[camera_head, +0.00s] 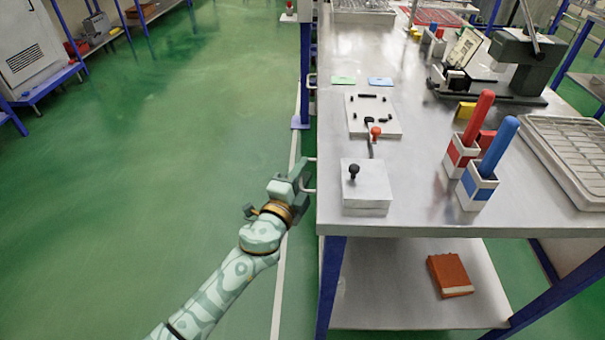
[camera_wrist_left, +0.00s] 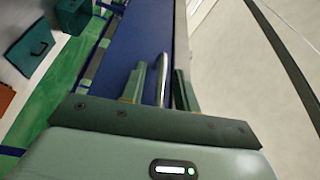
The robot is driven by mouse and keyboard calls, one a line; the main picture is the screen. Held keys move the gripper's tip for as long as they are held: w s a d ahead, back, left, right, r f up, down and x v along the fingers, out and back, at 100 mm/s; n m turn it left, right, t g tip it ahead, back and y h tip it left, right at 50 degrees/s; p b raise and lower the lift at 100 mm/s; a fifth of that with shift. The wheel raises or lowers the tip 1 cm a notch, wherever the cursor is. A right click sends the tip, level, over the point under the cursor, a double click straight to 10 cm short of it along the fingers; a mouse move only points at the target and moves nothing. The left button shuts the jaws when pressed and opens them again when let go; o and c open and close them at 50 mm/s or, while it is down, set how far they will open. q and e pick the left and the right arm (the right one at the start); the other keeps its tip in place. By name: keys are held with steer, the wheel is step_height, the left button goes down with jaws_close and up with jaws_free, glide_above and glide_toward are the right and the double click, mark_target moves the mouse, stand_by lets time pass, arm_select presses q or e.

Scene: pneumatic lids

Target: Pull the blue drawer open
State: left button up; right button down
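The blue drawer front (camera_wrist_left: 143,38) fills the upper middle of the left wrist view. Its pale metal handle (camera_wrist_left: 161,80) stands out between the two fingers of my left gripper (camera_wrist_left: 158,85). Narrow gaps show on both sides of the handle, so the fingers are open around it. In the head view my left gripper (camera_head: 302,183) is at the left side of the steel table, at the handle (camera_head: 310,159). The drawer front is hidden there by the table's edge. My right gripper is in neither view.
The steel table (camera_head: 415,205) carries a white box with a black knob (camera_head: 366,186), a plate with fittings (camera_head: 372,115), and red (camera_head: 478,118) and blue (camera_head: 498,146) handles in holders. Green floor left of the table is clear.

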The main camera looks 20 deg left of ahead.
arm_select(q)
jaws_close()
steer(key=s+a, duration=0.3)
steer(key=a, duration=0.9)
steer(key=s+a, duration=0.4)
steer(key=a, duration=0.9)
steer(key=shift+s, duration=0.15)
jaws_free()
steer(key=s+a+f+p, duration=0.1)
steer(key=s+p, duration=0.1)
steer(key=s, duration=1.4)
steer(key=shift+a, duration=0.4)
steer(key=shift+f, duration=0.1)
